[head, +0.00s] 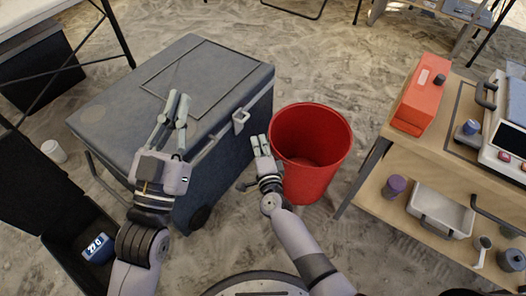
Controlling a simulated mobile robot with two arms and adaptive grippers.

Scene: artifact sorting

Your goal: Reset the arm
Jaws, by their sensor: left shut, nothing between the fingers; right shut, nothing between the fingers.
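My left gripper (178,97) is raised in front of the closed grey cooler box, its fingers pointing up the picture over the lid. It is shut and empty. My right gripper (259,138) is between the cooler box and the red bucket, close to the bucket's left side. It is also shut and empty. I cannot tell whether it touches the bucket. Both arms come in from the bottom of the view.
The grey cooler box (120,108) stands at centre left, the empty-looking red bucket (316,183) right of it. A wooden shelf table (420,158) at right bears an orange box (421,95). An open black case (60,262) holds a blue device (98,248). Sandy floor is free beyond.

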